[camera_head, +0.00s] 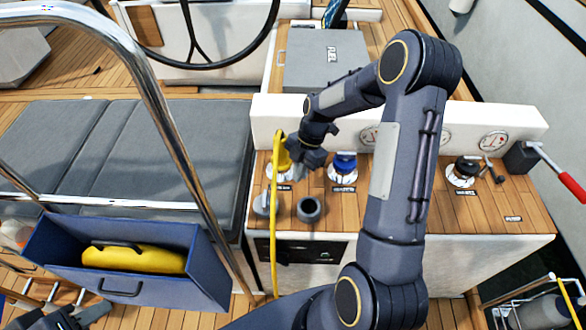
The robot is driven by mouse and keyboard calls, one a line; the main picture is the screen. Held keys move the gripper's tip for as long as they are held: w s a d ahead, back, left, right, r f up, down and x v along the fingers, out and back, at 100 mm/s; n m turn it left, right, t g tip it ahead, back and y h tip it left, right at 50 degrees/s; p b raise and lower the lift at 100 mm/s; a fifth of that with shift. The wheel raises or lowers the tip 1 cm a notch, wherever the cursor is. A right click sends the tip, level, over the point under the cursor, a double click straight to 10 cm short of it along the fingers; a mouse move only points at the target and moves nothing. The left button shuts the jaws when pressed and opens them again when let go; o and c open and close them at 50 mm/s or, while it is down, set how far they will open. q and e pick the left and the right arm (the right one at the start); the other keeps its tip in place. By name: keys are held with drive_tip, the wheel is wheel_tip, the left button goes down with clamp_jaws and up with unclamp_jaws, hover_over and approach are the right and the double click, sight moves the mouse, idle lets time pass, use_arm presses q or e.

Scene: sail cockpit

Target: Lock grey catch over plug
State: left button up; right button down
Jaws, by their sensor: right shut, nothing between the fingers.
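The yellow plug (283,160) sits upright at a round metal socket on the wooden cockpit panel. Its yellow cable (273,230) hangs down over the front of the panel. My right gripper (306,158) is shut and empty, close beside the plug on its right and partly in front of it. Whether it touches the plug or the catch I cannot tell. The grey catch cannot be made out clearly at the plug, where my gripper hides part of the socket. My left gripper (72,319) is low at the left bottom edge, partly cut off; its jaw opening is unclear.
A blue-capped fitting (345,163), a black-capped fitting (464,168) and an open grey cup (310,208) stand on the panel. A red-handled lever (560,170) is at right. A chrome rail (163,110) and a blue bin (110,275) with a yellow item are at left.

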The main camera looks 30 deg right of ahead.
use_arm(q)
drive_tip(key=shift+r, duration=0.1)
use_arm(e)
drive_tip(key=shift+w+d, duration=0.1)
drive_tip(key=shift+d, duration=0.25)
